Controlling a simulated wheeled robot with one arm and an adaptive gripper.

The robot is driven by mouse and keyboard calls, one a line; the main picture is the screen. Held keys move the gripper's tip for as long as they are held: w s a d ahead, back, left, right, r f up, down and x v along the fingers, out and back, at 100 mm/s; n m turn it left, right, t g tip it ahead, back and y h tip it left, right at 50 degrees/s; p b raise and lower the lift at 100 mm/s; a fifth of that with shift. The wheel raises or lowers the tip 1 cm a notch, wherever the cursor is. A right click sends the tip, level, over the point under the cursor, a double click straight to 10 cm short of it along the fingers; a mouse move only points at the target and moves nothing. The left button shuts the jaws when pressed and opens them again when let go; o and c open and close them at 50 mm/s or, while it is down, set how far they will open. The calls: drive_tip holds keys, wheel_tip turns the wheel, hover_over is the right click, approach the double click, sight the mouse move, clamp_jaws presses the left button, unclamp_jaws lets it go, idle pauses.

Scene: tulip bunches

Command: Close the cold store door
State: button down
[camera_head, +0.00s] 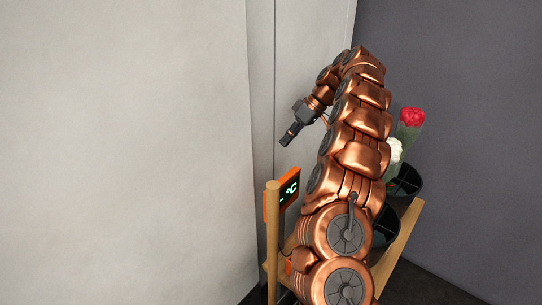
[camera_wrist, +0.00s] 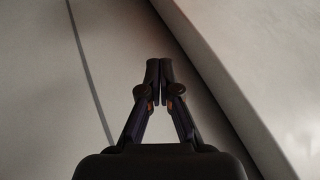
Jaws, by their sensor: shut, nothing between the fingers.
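A large pale grey panel (camera_head: 120,140), which looks like the cold store door, fills the left of the head view. Its right edge runs nearly upright beside a pale wall strip (camera_head: 262,90) with a thin seam. I cannot tell how far the door stands open. No handle shows. My gripper (camera_head: 287,138) is shut and empty, just right of that edge, pointing down and left. In the wrist view my gripper's fingertips (camera_wrist: 159,66) meet in front of a pale surface. A thick pale slab edge (camera_wrist: 235,85) slants along their right. No contact can be made out.
A wooden stand (camera_head: 400,245) is at lower right, partly behind my arm. It has an orange display (camera_head: 282,197) showing °C and black buckets (camera_head: 406,184). A red tulip bunch (camera_head: 411,116) and a white one (camera_head: 394,151) rise there. A dark grey wall (camera_head: 470,130) closes the right.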

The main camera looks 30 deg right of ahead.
drive_tip(key=a+f+p, duration=0.4)
drive_tip(key=a+f, duration=0.3)
drive_tip(key=a, duration=0.2)
drive_tip(key=shift+a+f+p, duration=0.3)
idle(0.5)
drive_tip(key=shift+a, duration=0.15)
